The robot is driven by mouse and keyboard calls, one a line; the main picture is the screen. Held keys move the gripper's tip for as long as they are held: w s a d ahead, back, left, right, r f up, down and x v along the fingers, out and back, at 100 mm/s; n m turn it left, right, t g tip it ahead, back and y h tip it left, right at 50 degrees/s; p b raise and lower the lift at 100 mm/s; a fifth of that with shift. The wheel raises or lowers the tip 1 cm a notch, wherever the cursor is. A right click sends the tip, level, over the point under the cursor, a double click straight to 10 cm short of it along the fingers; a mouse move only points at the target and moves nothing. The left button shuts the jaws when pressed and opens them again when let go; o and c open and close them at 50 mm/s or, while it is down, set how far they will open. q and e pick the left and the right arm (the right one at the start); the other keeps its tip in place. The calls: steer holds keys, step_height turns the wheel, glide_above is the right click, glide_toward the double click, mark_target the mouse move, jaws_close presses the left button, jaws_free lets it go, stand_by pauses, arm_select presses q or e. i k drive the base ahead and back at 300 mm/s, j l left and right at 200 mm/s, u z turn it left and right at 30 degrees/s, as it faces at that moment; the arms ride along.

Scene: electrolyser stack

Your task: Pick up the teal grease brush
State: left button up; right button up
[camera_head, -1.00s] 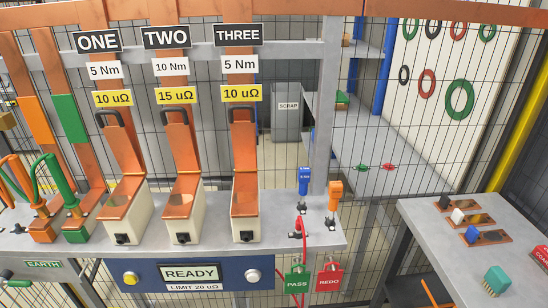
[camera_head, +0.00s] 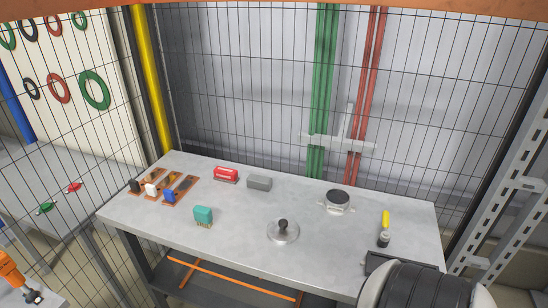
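The teal grease brush (camera_head: 203,215) stands on the grey table towards its front left, with its teal block up and its tan bristles down. It is apart from the things around it, and nothing covers it. Neither of my grippers shows in the head view. A large dark rounded shape fills the bottom right corner and looks like part of my own arm, without any fingers in view.
On the grey table (camera_head: 250,240) are copper plates with small blocks (camera_head: 168,188), a red item (camera_head: 226,174), a grey block (camera_head: 259,183), a knobbed disc (camera_head: 283,231), a round pot (camera_head: 338,200) and a yellow-tipped tool (camera_head: 385,224). Wire mesh stands behind.

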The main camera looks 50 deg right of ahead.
mark_target(203, 215)
steer(key=z, duration=1.05)
